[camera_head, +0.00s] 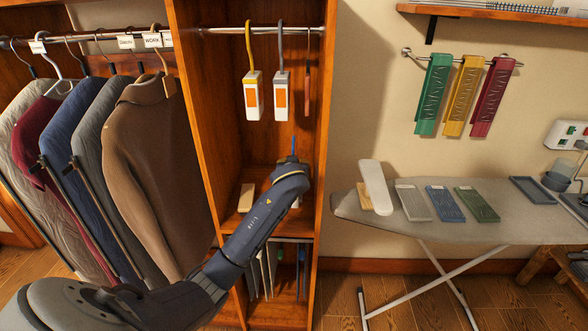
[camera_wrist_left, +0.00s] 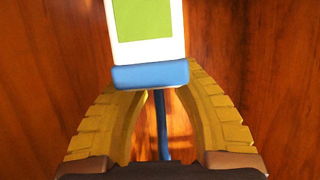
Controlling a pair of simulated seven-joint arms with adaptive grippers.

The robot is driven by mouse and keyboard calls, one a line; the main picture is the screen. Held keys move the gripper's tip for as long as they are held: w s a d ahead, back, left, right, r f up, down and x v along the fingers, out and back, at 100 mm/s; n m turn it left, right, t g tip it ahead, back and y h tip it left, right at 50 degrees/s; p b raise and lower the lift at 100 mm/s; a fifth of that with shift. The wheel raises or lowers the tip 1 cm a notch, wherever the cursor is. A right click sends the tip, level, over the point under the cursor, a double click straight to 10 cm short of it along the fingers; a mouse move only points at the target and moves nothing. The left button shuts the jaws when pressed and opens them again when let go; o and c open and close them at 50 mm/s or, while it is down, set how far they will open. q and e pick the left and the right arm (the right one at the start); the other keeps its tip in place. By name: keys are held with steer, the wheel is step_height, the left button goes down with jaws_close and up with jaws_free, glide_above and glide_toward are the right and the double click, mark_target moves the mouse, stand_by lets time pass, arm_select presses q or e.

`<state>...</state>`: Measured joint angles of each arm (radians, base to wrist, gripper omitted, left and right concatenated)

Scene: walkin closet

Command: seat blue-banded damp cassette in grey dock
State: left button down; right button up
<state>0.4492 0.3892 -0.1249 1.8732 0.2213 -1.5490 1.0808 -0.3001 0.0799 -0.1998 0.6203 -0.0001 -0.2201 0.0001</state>
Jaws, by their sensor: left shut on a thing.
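The blue-banded cassette (camera_wrist_left: 150,75) shows in the left wrist view as a white body with a green panel and a blue band at its end. A blue stem (camera_wrist_left: 161,125) runs from the band between the yellow fingers. My left gripper (camera_wrist_left: 155,93) is shut on it. In the head view my left arm reaches into the wooden cabinet, and a blue stem (camera_head: 294,147) sticks up above the gripper, whose fingers are mostly hidden. A grey ribbed slab (camera_head: 413,202) lies on the ironing board; I cannot tell whether it is the grey dock. My right gripper is not in view.
Two white cassettes with orange panels, yellow-hooked (camera_head: 252,97) and grey-hooked (camera_head: 282,97), hang above my arm. The cabinet's right wall (camera_head: 327,130) stands close beside it. The ironing board (camera_head: 510,230) also holds a blue slab (camera_head: 444,204) and a green slab (camera_head: 478,205).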

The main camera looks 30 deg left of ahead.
arm_select(q)
steer(key=shift+w+a, duration=1.6)
steer(key=shift+w, duration=1.2)
steer(key=shift+w+a, duration=1.55)
steer(key=shift+w, duration=1.3)
steer(key=shift+w+a, duration=1.6)
steer(key=shift+w, duration=1.2)
steer(key=shift+f, duration=1.95)
